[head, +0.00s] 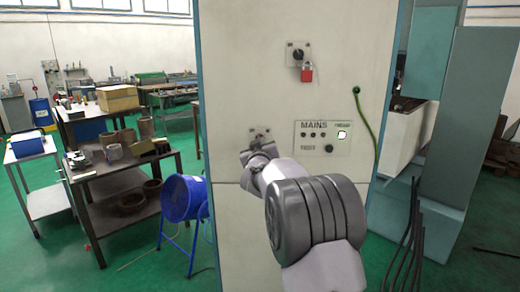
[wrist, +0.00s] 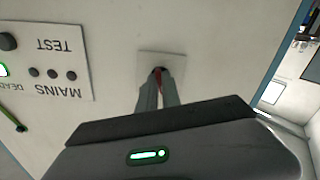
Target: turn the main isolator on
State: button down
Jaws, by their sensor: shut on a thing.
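The main isolator (wrist: 146,58) is a small pale square plate with a red handle (wrist: 158,73) on the cabinet front. My gripper (wrist: 160,80) is shut on the red handle, one finger on each side; the fingers hide most of it. In the head view the isolator plate (head: 254,130) is largely covered by my gripper (head: 260,142). The handle's exact angle cannot be told. Right of it in the head view, the MAINS panel (head: 312,148) has several dark round parts and a lit window; the wrist view shows it upside down, with the word DEAD beside a green-rimmed light.
A second switch (head: 297,52) with a red padlock (head: 307,74) sits higher on the cabinet (head: 240,70). A green cable (head: 369,120) hangs at the right. A blue fan (head: 184,198) and a loaded workbench (head: 88,172) stand left. Dark rods (head: 408,240) rise at the lower right.

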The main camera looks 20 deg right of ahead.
jog(key=shift+a+m+b, duration=0.1)
jog(key=shift+m+b, duration=3.15)
jog(key=shift+m, duration=1.55)
jog(key=c, duration=1.5)
grip_release()
jog(key=shift+c, duration=0.2)
jog(key=v, duration=1.7)
